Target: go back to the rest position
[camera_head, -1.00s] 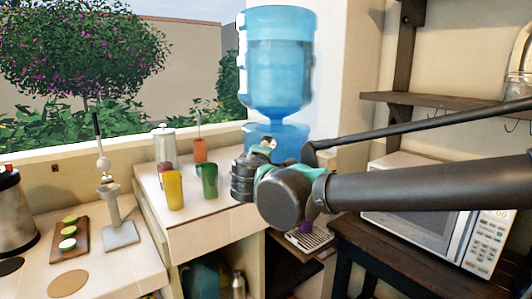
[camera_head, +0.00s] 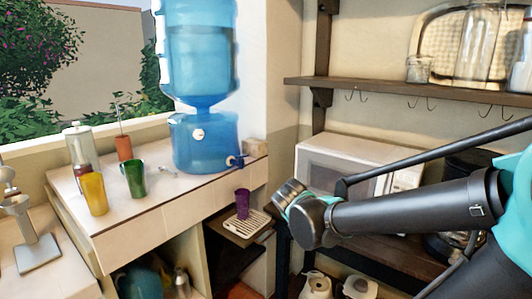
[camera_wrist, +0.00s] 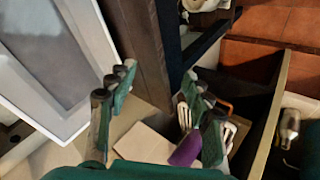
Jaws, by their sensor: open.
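My gripper (camera_wrist: 157,115) is open and empty in the wrist view, with its two green and black fingers spread wide. In the head view my arm reaches in from the right, and its dark wrist hides the fingers. The purple cup (camera_head: 242,203) stands upright on the drip tray (camera_head: 250,226) below the blue water dispenser (camera_head: 205,143), apart from my wrist. In the wrist view the purple cup (camera_wrist: 187,149) shows beyond the fingers, partly covered by the right one.
A microwave (camera_head: 343,162) stands on a dark shelf behind my arm. A wall shelf (camera_head: 400,88) with hooks and glass jars is above. A yellow cup (camera_head: 94,194), a green cup (camera_head: 135,179) and an orange cup (camera_head: 123,148) stand on the left counter (camera_head: 165,215).

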